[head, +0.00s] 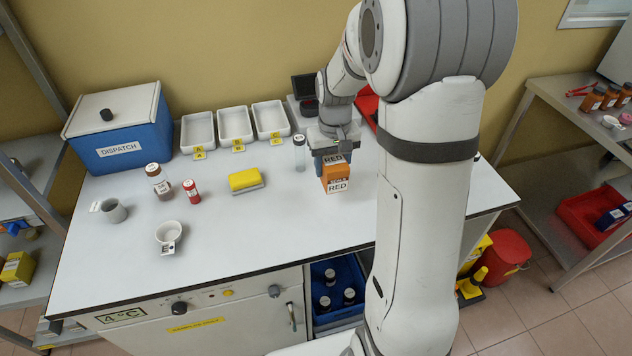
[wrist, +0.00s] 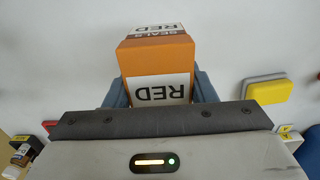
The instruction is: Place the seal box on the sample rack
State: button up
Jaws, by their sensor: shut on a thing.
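The seal box (head: 337,180) is orange with white labels reading RED, and it stands upright on or just above the white worktop, right of the middle. In the wrist view the box (wrist: 157,60) sits between blue-grey fingers. My gripper (head: 333,160) is shut on it from above. Whether the box touches the worktop is hard to tell. No rack is labelled as the sample rack; a metal shelf unit (head: 560,86) with orange bottles stands at the right, another (head: 40,155) at the left.
A blue DISPATCH box (head: 125,135) and white trays (head: 236,125) line the back. The front worktop is mostly clear.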

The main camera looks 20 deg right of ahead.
jog(key=shift+f, duration=3.4)
jog(key=shift+f, duration=0.1)
jog(key=shift+f, duration=0.15)
jog(key=o, duration=1)
